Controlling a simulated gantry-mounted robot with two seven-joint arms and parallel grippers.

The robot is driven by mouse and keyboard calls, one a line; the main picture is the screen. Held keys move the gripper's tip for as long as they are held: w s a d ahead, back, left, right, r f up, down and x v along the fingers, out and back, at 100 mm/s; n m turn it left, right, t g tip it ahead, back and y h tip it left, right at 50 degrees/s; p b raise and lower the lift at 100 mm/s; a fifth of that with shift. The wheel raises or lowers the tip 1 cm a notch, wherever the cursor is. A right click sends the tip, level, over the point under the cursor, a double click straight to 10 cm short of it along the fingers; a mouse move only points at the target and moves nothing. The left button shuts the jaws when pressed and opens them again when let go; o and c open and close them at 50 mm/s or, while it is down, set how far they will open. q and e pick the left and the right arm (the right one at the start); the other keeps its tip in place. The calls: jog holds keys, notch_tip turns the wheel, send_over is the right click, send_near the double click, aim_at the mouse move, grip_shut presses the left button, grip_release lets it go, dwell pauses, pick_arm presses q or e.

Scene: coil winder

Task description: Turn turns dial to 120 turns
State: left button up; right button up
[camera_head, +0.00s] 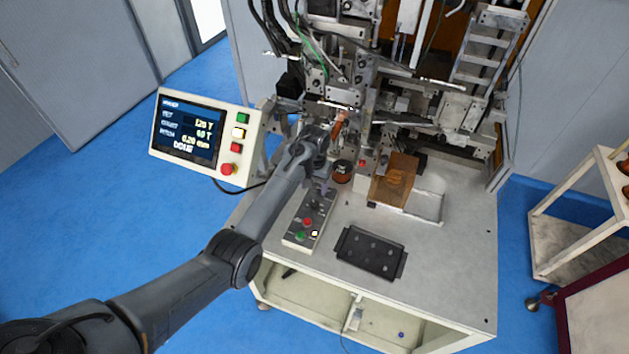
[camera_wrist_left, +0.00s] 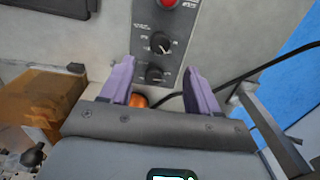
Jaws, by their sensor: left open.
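The control box (camera_head: 297,237) stands on the machine table, with red, green and white buttons at its near end and dials at its far end. In the left wrist view its panel shows an upper dial (camera_wrist_left: 160,42) with a white pointer mark and a lower dial (camera_wrist_left: 154,73). Their labels are too small to read. My left gripper (camera_head: 320,186) is over the far end of the box. In the wrist view its open fingers (camera_wrist_left: 159,78) stand either side of the lower dial, with gaps. The display screen (camera_head: 188,133) has a top line that appears to read 120 T. My right gripper is not in view.
The coil winder (camera_head: 340,60) rises behind the box. A copper-coloured block (camera_head: 395,180) and a black tray (camera_head: 371,252) are to the right on the table. A black cable (camera_wrist_left: 265,68) runs beside the panel. A trolley (camera_head: 585,215) stands at far right.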

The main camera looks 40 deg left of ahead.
pick_arm(q)
jog(key=shift+r, duration=1)
jog(key=shift+f, duration=0.1)
jog(key=s+d+f+m+t+y+p, duration=0.1)
jog(key=s+d+f+p, duration=0.15)
jog(key=s, duration=0.55)
jog(key=s+d+f+m+t+y+p, duration=0.1)
jog(key=s+d+f+m, duration=0.15)
jog(key=s, duration=0.45)
jog(key=s+d+r+p, duration=0.1)
jog(key=s+d+r, duration=0.2)
jog(key=s, duration=0.4)
jog(key=s+d+r+m+t+h+p, duration=0.1)
jog(key=s+d+r, duration=0.3)
jog(key=s+d, duration=0.1)
jog(key=s+d+r+m+h+p, duration=0.1)
jog(key=s+d+r, duration=0.3)
jog(key=s, duration=0.4)
jog(key=shift+s+d+t+p, duration=0.2)
jog(key=shift+s+t+p, duration=0.1)
jog(key=shift+p, duration=0.05)
